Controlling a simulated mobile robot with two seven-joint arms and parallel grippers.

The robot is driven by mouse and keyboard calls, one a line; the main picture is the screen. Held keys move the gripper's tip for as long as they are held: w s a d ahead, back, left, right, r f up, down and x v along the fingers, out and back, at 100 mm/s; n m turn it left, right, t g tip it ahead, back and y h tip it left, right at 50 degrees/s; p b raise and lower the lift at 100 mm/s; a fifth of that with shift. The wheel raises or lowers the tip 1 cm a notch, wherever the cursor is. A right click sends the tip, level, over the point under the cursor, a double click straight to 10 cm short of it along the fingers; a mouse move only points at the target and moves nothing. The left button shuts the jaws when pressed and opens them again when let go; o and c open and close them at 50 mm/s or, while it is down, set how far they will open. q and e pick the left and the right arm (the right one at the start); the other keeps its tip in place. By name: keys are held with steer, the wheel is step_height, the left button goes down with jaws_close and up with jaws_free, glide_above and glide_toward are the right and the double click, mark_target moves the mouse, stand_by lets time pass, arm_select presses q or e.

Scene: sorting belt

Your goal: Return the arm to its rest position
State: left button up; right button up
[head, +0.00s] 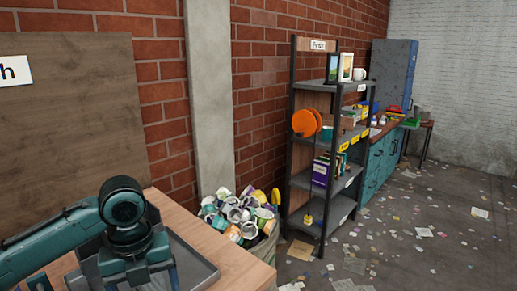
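My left arm, teal with dark joints, comes in from the left over the wooden table and bends down at a dark joint. Its lower part runs out at the bottom edge, and no fingertips show. My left gripper is not visible, so I cannot see whether it holds anything. My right arm and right gripper are out of the picture.
The wooden table (233,262) bears a dark grey tray (196,262), partly hidden by my arm. A bin heaped with cans (240,214) stands beyond its edge. A shelf rack (329,208) and teal cabinets (381,160) line the brick wall. Litter covers the open floor (440,215).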

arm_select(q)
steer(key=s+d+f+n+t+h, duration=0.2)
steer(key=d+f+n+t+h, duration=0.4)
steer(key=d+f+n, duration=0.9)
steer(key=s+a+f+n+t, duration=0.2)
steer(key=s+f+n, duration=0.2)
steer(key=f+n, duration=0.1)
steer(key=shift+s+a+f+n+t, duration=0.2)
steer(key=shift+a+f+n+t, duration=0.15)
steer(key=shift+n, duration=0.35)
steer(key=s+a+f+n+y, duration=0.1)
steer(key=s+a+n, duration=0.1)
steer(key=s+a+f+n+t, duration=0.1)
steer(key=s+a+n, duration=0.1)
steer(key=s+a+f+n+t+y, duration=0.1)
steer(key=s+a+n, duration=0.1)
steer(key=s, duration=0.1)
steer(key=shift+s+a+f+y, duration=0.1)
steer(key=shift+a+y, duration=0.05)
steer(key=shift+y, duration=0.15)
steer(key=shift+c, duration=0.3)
